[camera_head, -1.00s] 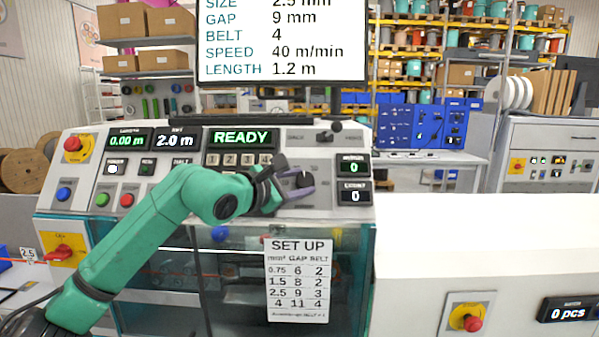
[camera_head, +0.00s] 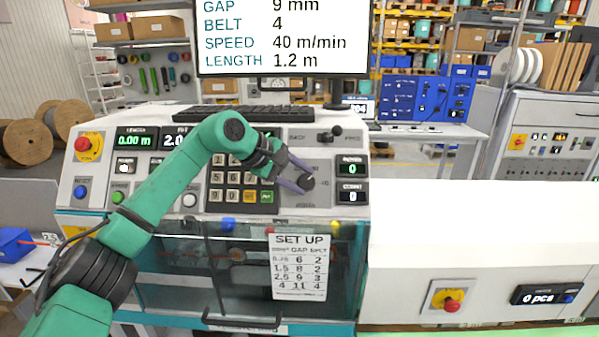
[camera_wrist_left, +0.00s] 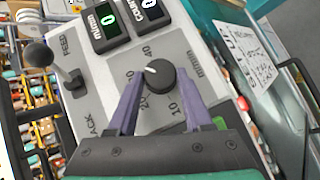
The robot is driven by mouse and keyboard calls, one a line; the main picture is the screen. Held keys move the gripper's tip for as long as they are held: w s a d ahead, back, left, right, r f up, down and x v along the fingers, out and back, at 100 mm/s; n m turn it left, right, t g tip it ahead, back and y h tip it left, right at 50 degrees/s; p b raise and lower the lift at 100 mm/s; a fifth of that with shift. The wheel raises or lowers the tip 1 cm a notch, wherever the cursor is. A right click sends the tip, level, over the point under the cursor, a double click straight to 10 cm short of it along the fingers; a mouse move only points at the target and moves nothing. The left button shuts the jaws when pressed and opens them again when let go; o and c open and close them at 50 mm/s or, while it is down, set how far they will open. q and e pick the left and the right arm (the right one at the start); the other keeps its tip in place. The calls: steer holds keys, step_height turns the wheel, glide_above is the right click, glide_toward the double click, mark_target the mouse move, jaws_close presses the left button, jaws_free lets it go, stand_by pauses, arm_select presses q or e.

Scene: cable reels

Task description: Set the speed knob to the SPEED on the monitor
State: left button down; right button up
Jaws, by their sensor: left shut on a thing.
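The monitor (camera_head: 376,45) in the head view reads SPEED 40 m/min. The speed knob (camera_wrist_left: 158,82) is a round black dial with a white mark on a grey scale plate. In the wrist view the mark points to the upper left, near the 40 side of the scale; its exact value is hard to read. My left gripper (camera_wrist_left: 158,76) has its purple fingers on both sides of the knob, shut on it. In the head view my left gripper (camera_head: 304,181) reaches the knob from the upper left and partly hides its scale. My right gripper is out of view.
A black lever (camera_wrist_left: 60,68) marked FEED stands beside the knob. The keypad (camera_head: 240,187) is left of the gripper, with displays (camera_head: 352,169) to the right. A SET UP sheet (camera_head: 299,267) hangs below. A red emergency button (camera_head: 83,144) is at far left.

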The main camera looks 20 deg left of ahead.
arm_select(q)
steer(key=m+g+y, duration=0.1)
steer(key=m+g, duration=0.1)
steer(key=m, duration=0.1)
steer(key=shift+w+d+r+m+y, duration=0.2)
steer(key=shift+r+m+y, duration=0.1)
steer(key=shift+y, duration=0.1)
steer(key=shift+w+d+m+g+y, duration=0.1)
steer(key=shift+m+g+y, duration=0.95)
steer(key=shift+m, duration=0.35)
steer(key=shift+c, duration=1.6)
jaws_free()
